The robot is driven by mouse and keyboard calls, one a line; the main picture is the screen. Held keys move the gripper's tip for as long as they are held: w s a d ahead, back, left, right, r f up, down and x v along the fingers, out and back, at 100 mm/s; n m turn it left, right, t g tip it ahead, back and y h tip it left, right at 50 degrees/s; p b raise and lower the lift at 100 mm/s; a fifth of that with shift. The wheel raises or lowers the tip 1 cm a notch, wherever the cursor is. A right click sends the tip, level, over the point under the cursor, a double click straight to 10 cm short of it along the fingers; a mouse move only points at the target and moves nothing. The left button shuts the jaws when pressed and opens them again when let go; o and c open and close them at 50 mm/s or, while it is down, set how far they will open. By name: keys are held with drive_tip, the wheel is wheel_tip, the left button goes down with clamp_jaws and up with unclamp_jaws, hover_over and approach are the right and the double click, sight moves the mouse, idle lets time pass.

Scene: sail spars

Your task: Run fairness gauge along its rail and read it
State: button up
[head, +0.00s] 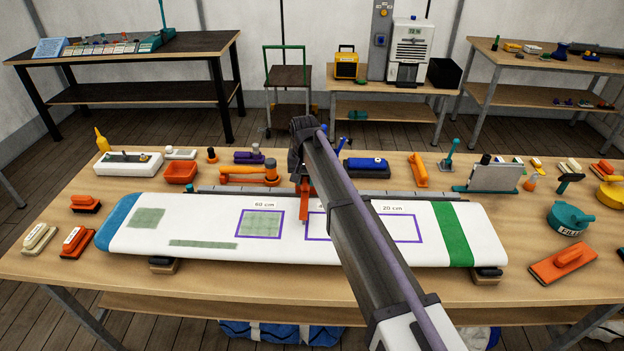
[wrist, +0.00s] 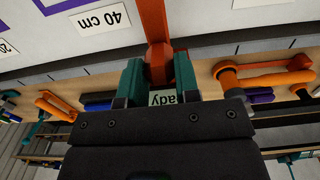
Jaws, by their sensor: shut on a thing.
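My gripper (wrist: 157,78), with teal fingers, is shut on the orange fairness gauge (wrist: 153,25). In the head view the gauge (head: 305,203) hangs below my wrist at the spar's back edge, near the middle. Its arm reaches over the white spar (head: 190,215); contact cannot be told. The grey rail (head: 240,190) runs along the spar's back edge and also shows in the wrist view (wrist: 235,42). A small display reading "ady", upside down, shows between the fingers (wrist: 163,98); the rest of its word is hidden. The 40 cm label (wrist: 103,17) is just left of the gauge.
The spar has purple-outlined patches, with 60 cm (head: 265,205) and 20 cm (head: 392,208) labels. Behind the rail stand an orange clamp-like tool (head: 245,174), a blue case (head: 366,167) and a grey screen (head: 494,177). Sanding blocks (head: 76,243) lie left.

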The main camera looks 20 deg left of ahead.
drive_tip(key=shift+s+a, duration=0.6)
drive_tip(key=shift+a, duration=1.45)
drive_tip(key=shift+s+a, duration=0.65)
drive_tip(key=shift+a, duration=1.4)
drive_tip(key=shift+s+a, duration=0.6)
drive_tip(key=shift+a, duration=1.45)
drive_tip(key=o, duration=0.9)
drive_tip(key=shift+o, duration=0.2)
drive_tip(key=shift+r, duration=0.1)
wheel_tip(320, 180, up, 11)
drive_tip(key=p, duration=1.1)
drive_tip(key=shift+f, duration=0.2)
